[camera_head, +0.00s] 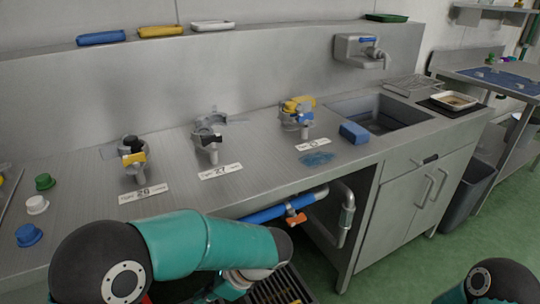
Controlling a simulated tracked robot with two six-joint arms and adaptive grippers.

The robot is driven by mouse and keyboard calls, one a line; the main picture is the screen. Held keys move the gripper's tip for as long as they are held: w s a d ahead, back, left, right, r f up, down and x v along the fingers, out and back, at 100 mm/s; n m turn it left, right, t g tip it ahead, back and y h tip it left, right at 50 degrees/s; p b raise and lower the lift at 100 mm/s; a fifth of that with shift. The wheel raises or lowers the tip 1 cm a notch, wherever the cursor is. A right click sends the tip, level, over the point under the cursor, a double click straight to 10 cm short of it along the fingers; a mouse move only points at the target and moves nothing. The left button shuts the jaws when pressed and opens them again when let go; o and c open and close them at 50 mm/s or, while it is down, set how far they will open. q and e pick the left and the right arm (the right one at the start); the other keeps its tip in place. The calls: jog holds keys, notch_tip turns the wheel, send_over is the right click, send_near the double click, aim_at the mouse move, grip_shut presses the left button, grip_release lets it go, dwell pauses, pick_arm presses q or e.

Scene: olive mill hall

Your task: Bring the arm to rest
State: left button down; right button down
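My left arm (180,245), teal with dark joint caps, comes in from the lower left and lies across the front of the steel counter. It bends at a dark joint near the counter's front edge and folds back down toward the bottom of the picture. Its gripper is not visible. Only the dark joint and a bit of teal of my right arm (492,283) show in the lower right corner. Its gripper is also out of the picture.
The steel counter (255,190) holds several clamp-like valve fittings with number labels, coloured caps (28,235) and a blue sponge (354,132) beside the sink (385,110). A blue pipe with an orange valve handle (296,218) runs under the front edge. Green floor is open at right.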

pick_arm(q)
jog(key=s+d+f+n+h, duration=0.2)
jog(key=s+f+n+h, duration=0.2)
jog(key=f+n, duration=0.3)
jog(key=s+d+f+n+t+h, duration=0.1)
jog(key=s+f+n+h, duration=0.4)
jog(key=f, duration=0.5)
jog(key=s+d+f+n+h, duration=0.2)
jog(key=s+f+n+h, duration=0.15)
jog(key=f+n, duration=0.4)
notch_tip(320, 180, up, 17)
jog(key=p, duration=1.7)
jog(key=shift+f, duration=0.2)
